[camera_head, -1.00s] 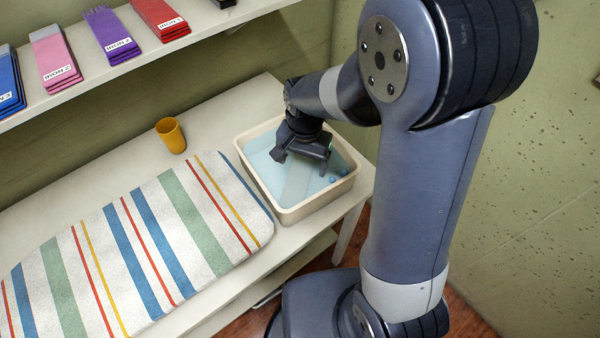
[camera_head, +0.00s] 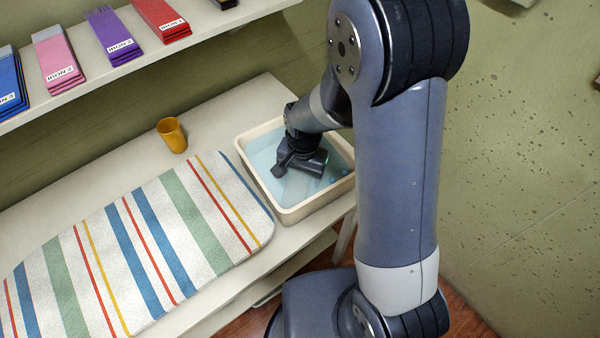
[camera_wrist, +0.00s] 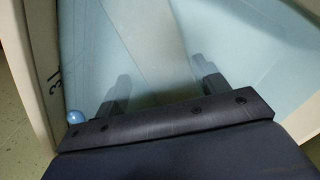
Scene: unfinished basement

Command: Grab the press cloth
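A pale grey-white strip, which looks like the press cloth (camera_wrist: 150,45), lies in the pale blue water of a cream tub. In the wrist view it runs from the top of the picture down between my fingers. My gripper (camera_wrist: 163,92) is open, with one finger on either side of the strip; whether the fingers touch it I cannot tell. In the head view my gripper (camera_head: 298,176) is down inside the tub (camera_head: 316,208), and it hides most of the strip.
A striped ironing board (camera_head: 140,245) lies left of the tub. A yellow cup (camera_head: 172,136) stands behind it. Folded cloths (camera_head: 114,38) lie on the shelf above.

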